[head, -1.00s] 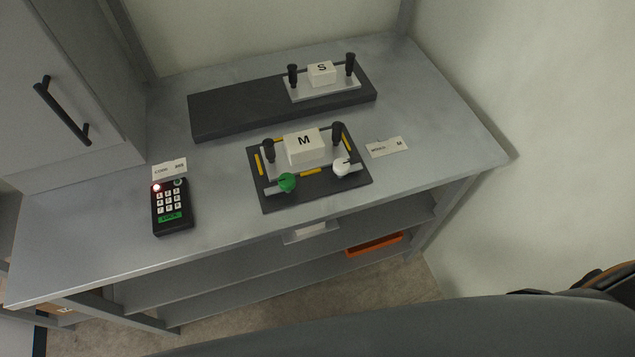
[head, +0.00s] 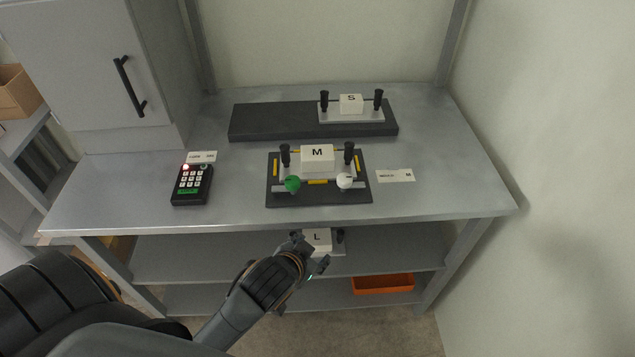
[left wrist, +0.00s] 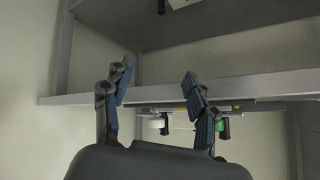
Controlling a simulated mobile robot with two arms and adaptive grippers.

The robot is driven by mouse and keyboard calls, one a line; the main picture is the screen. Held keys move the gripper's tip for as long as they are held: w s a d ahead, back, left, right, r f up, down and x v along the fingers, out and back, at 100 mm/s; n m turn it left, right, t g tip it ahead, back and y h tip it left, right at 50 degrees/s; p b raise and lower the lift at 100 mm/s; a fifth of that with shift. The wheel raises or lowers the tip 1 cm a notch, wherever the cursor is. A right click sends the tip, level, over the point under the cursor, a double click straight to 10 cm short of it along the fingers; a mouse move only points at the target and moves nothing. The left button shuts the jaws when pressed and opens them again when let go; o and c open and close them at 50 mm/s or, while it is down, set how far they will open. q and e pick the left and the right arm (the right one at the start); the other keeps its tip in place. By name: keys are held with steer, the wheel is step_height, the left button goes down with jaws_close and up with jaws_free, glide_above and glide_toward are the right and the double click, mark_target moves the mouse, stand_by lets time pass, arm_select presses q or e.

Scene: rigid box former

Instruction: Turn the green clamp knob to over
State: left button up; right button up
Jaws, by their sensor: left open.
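The green clamp knob (head: 292,184) sits at the front left of a dark fixture plate (head: 318,198), its black pointer on top. A white knob (head: 345,181) is at the front right. Between and behind them is a white block marked M (head: 317,156) with two black posts. My left gripper (head: 313,252) is open and empty, in front of the table edge and below the fixture in the head view. In the left wrist view, which looks upside down, the open fingers (left wrist: 160,90) show, with the green knob (left wrist: 223,128) partly behind the right finger. My right gripper is not in view.
A keypad (head: 191,185) stands left on the grey table (head: 440,150), a label card (head: 396,176) right. A dark slab (head: 270,122) with an S block (head: 351,103) is behind. A block marked L (head: 317,238) and an orange tray (head: 383,284) are on lower shelves.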

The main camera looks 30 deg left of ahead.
arm_select(q)
steer(key=w+d+r+m+t+h, duration=0.2)
steer(key=w+d+r+t, duration=0.15)
steer(key=w+r, duration=0.45)
steer(key=w+d+r+m+t+h, duration=0.1)
steer(key=w+d+r+m+t, duration=0.3)
steer(key=r, duration=0.6)
steer(key=s+d+r+m+g+h, duration=0.1)
steer(key=d+r+m+g+h, duration=1)
steer(key=m+h, duration=0.8)
steer(key=m+g+y, duration=0.5)
steer(key=g+y, duration=0.1)
steer(key=y, duration=1.5)
glide_above(293, 179)
step_height(293, 179, down, 8)
steer(key=r, duration=0.1)
step_height(293, 179, down, 14)
steer(key=shift+r+p, duration=0.1)
steer(key=shift+p, duration=1.15)
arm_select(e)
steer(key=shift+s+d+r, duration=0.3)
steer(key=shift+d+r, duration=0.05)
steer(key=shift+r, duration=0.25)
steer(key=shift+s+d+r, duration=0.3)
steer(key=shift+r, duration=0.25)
